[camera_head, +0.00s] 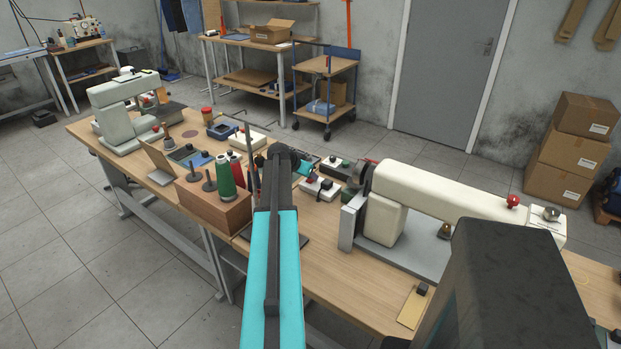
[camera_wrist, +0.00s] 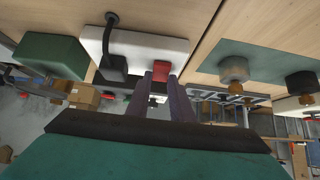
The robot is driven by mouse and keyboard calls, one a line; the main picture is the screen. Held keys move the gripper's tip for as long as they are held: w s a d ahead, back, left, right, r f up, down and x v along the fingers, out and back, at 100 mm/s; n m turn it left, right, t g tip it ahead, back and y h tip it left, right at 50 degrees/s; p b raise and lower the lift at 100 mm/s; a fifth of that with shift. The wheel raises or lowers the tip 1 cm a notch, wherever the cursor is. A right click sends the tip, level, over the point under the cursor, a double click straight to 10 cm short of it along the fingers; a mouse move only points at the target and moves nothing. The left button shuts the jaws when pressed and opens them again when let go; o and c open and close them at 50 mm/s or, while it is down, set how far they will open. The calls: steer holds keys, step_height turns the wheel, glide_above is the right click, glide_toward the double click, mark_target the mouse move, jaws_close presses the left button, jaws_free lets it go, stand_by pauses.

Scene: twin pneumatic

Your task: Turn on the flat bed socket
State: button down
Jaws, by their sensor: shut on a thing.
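The flat bed socket is a white block (camera_wrist: 140,45) with a black plug and cable (camera_wrist: 113,63) in it and a red switch (camera_wrist: 161,67) beside the plug, in the wrist view. My gripper (camera_wrist: 161,78) has its two purple fingers at the red switch, one on each side, shut on it. In the head view, a white socket block (camera_head: 318,190) with a red part lies on the workbench just right of my arm. My fingertips are hard to make out there.
Green and red thread cones (camera_head: 225,174) stand on a wooden box left of my arm. A large white sewing machine (camera_head: 450,195) fills the bench on the right. A second machine (camera_head: 122,100) stands at the far left end. Small boxes and tools crowd the bench between.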

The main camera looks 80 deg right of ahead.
steer(key=shift+s+a+f, duration=0.1)
steer(key=shift+s+f, duration=0.05)
steer(key=shift+s, duration=0.05)
steer(key=c, duration=1.6)
jaws_free()
steer(key=shift+o, duration=0.2)
steer(key=shift+w, duration=0.1)
steer(key=shift+w+r, duration=0.1)
steer(key=shift+r, duration=0.15)
